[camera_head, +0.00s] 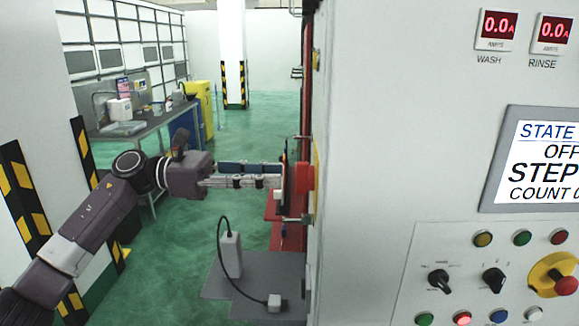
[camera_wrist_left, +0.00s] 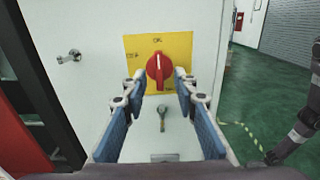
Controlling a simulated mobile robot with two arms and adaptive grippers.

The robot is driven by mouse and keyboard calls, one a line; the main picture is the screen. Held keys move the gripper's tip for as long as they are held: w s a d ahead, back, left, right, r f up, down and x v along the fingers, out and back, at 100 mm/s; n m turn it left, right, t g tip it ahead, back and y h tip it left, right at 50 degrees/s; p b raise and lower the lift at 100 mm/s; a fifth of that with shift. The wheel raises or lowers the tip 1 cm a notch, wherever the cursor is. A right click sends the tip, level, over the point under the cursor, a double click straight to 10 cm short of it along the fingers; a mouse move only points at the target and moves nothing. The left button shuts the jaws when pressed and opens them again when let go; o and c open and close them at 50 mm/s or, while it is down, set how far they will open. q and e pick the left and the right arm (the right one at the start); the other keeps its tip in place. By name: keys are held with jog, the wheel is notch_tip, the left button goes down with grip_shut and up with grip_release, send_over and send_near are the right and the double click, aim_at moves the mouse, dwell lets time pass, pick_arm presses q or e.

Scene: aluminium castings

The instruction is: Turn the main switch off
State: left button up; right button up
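The main switch, a red rotary knob (camera_wrist_left: 158,72) on a yellow plate (camera_wrist_left: 183,48), is on the grey cabinet's side. Its grip stands upright, with its white mark toward the top label. Another small label is at the plate's left; both are too small to read surely. In the head view the red knob (camera_head: 305,180) shows edge-on. My left gripper (camera_wrist_left: 159,84) is open and empty, its blue-padded fingers on either side of the knob in the picture. In the head view the left gripper (camera_head: 281,175) points at it; contact cannot be told. My right gripper is out of view.
Green floor is open behind my arm.

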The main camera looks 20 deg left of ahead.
aim_at(305, 178)
pick_arm(q)
jog(key=p+x, duration=0.1)
jog(key=x, duration=0.3)
jog(key=shift+w+d, duration=0.1)
grip_shut()
